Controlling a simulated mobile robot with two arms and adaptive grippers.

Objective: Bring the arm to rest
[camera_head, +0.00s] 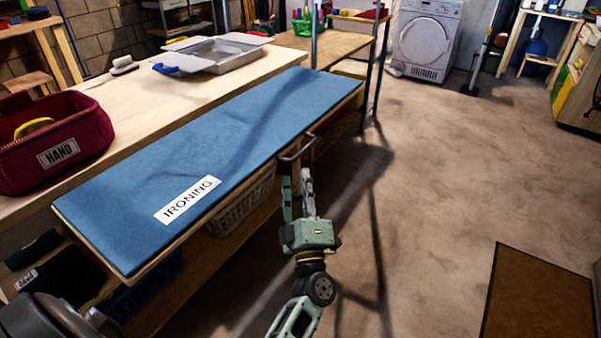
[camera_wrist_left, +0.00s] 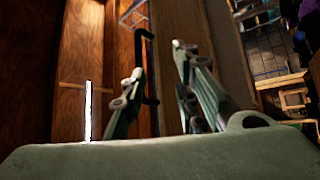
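My left gripper (camera_head: 296,168) is in the middle of the head view, at the front edge of the blue ironing board (camera_head: 225,140). Its two fingers stand apart in the left wrist view (camera_wrist_left: 158,62), with no object clearly held between them. A dark bar-shaped handle (camera_head: 297,148) sticks out at the board's edge by the fingertips. A dark handle also shows beside the left finger in the wrist view (camera_wrist_left: 149,70); whether they touch is unclear. My right gripper is not in view.
A maroon basket (camera_head: 75,150) labelled HAND and a grey tray (camera_head: 216,54) stand on the wooden bench behind the board. A basket (camera_head: 240,205) sits under it. Open floor (camera_head: 440,190) lies to the right, with a brown mat (camera_head: 540,296) and a washing machine (camera_head: 425,40).

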